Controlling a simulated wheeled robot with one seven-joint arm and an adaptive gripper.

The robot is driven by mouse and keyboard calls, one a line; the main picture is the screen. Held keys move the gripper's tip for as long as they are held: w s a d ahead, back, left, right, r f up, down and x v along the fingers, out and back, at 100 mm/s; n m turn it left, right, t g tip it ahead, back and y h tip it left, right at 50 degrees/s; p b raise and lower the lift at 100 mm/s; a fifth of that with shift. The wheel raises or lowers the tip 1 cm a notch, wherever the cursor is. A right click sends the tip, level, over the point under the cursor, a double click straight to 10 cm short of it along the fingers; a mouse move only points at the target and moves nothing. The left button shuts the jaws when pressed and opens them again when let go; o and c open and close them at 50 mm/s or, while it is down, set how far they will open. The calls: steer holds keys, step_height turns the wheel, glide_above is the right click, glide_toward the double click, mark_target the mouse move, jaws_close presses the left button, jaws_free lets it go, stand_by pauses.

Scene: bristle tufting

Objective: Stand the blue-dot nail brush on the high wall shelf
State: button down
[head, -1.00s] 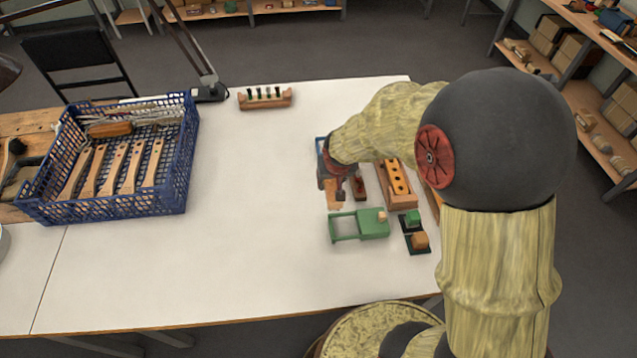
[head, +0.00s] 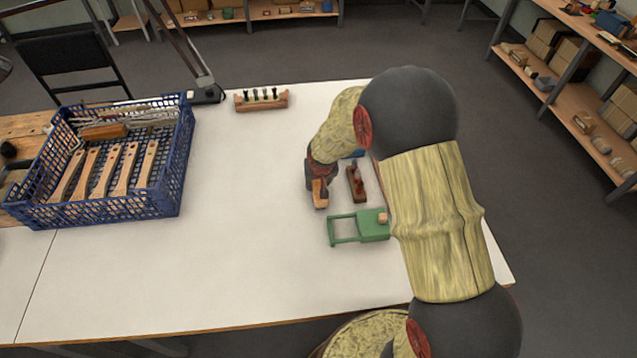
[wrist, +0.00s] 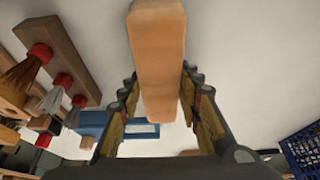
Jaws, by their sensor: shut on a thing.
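My gripper (head: 318,180) is over the white table, left of the red-and-brown plane-like tool. It is shut on a plain wooden brush block (head: 320,197). In the wrist view, the block (wrist: 158,45) sits between the two fingers of my gripper (wrist: 160,88), its long side running away from the palm. No blue dot and no bristles show on the visible face, so I cannot tell from its marks that it is the blue-dot nail brush. I cannot make out a high wall shelf in these views.
A blue crate (head: 183,165) with wooden handles is at left, a small rack (head: 262,103) at the back. Shelving (head: 575,115) stands far right. The middle of the table is clear.

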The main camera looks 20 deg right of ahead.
steer(key=shift+f, duration=0.1)
steer(key=c, duration=1.3)
jaws_free()
steer(key=shift+o, duration=0.2)
